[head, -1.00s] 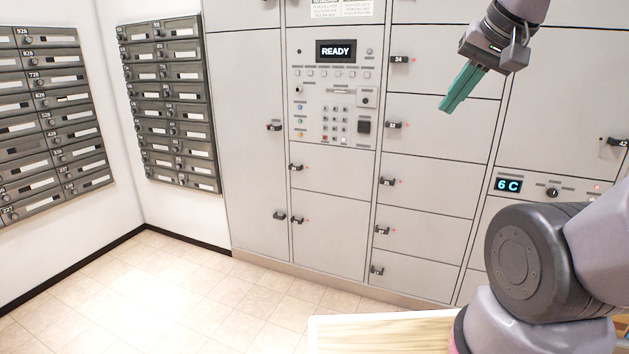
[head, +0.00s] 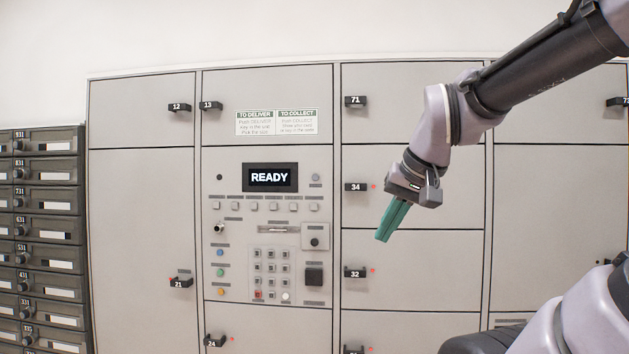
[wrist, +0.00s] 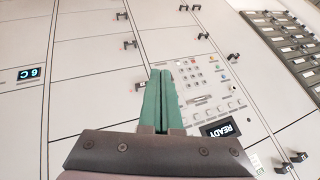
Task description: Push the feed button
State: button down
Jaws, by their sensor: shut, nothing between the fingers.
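The grey control panel (head: 238,262) is set in the locker wall, with a display (head: 270,177) reading "READY". Below the display runs a row of small square buttons (head: 265,206); their labels are too small to read, so I cannot tell which is the feed button. Coloured round buttons (head: 221,272), a keypad (head: 271,268) and a dark square (head: 314,276) sit lower. My gripper (head: 382,238), with green fingers, is shut and empty, to the right of the panel and apart from it. In the wrist view the shut fingers (wrist: 161,74) point toward the lockers, beside the panel (wrist: 205,85).
Locker doors with black latches, such as latch 34 (head: 356,187) and latch 32 (head: 354,273), surround the panel. Dark mailboxes (head: 45,230) stand at the left. A small display reading "6 C" (wrist: 29,74) shows in the wrist view.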

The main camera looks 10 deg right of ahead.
jog(key=n+t, duration=0.8)
jog(key=n, duration=0.4)
send_near(318, 178)
jog(key=s+d+f, duration=0.2)
jog(key=s, duration=0.6)
jog(key=w+a+n+y, duration=0.5)
jog(key=a+n+y, duration=0.1)
jog(key=a+n, duration=0.1)
jog(key=shift+n, duration=0.3)
jog(key=shift+f, duration=0.1)
jog(key=shift+w+d, duration=0.45)
jog(key=shift+w, duration=0.95)
jog(key=shift+w+d, duration=0.45)
jog(key=shift+w, duration=1)
jog(key=shift+w+d, duration=0.45)
jog(key=shift+w, duration=0.95)
jog(key=shift+w, duration=0.1)
